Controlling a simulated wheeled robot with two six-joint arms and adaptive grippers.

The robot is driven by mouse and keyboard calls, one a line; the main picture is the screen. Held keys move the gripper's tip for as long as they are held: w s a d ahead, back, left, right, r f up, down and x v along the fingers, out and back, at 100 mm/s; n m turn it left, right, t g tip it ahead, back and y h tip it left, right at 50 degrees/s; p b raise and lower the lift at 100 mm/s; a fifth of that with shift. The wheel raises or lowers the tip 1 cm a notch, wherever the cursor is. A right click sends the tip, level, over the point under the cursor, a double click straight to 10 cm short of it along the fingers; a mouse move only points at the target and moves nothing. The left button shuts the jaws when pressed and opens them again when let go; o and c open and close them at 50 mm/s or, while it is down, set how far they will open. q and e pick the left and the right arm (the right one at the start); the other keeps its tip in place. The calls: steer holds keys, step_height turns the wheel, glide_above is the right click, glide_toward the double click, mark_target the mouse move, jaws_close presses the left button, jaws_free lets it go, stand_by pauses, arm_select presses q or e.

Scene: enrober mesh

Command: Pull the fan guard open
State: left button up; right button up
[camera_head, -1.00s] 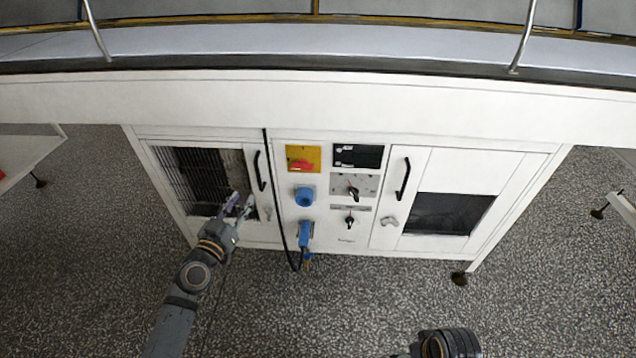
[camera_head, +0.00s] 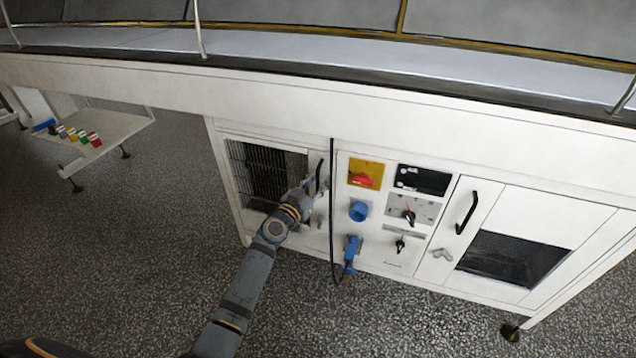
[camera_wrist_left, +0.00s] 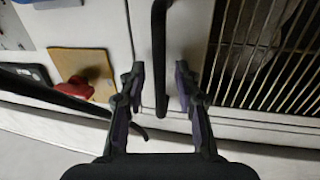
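The fan guard (camera_head: 232,190) is a white door with a dark wire grille (camera_head: 265,172) on the left of the white cabinet. It looks shut. Its black bar handle (camera_head: 320,172) is on the door's right side and stands upright. My left gripper (camera_head: 314,188) is at this handle, partly hiding its lower part. In the left wrist view, my left gripper (camera_wrist_left: 160,72) is open, with the black handle (camera_wrist_left: 160,50) between its fingers. Gaps show on both sides of the handle. The grille (camera_wrist_left: 262,55) is right of the fingers there. My right gripper is out of view.
A black cable (camera_head: 333,210) hangs just right of the handle. A panel with a red switch (camera_head: 363,177), a blue socket (camera_head: 358,211) and a blue plug (camera_head: 351,250) is beside it. Another door with a black handle (camera_head: 467,212) is further right. The floor in front is clear.

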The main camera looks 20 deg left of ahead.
arm_select(q)
jaws_close()
stand_by(0.6)
